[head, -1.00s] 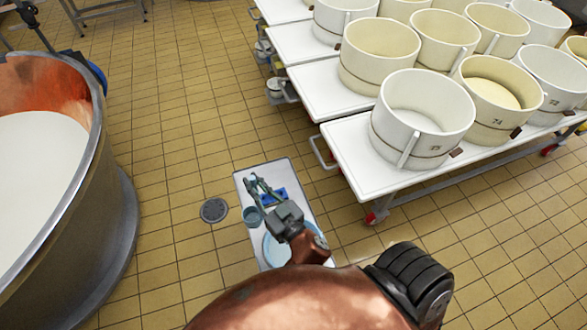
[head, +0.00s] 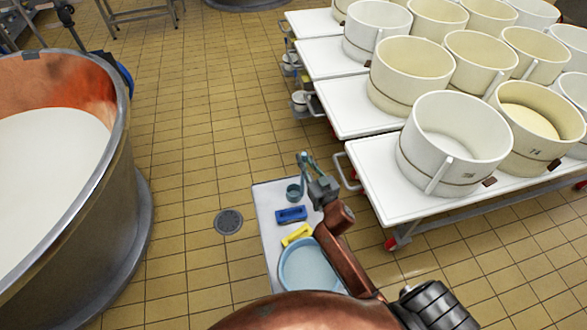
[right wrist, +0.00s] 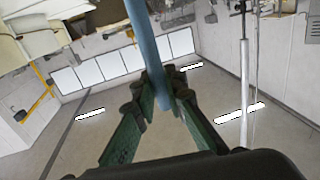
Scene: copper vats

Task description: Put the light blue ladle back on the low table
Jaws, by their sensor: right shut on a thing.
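My right gripper (head: 306,166) is shut on the light blue ladle, whose handle (right wrist: 146,45) runs up between the fingers in the right wrist view. The ladle's cup (head: 293,192) shows just below the fingers in the head view, over the far end of the low table. I cannot tell whether the cup touches the table top. The low table (head: 270,235) is a narrow pale surface beside my right forearm, which hides part of its right side. My left gripper is in neither view.
On the low table lie a blue brush-like block (head: 291,214), a yellow one (head: 297,235) and a light blue basin (head: 310,268). A white trolley table (head: 375,190) with several tubs stands close on the right.

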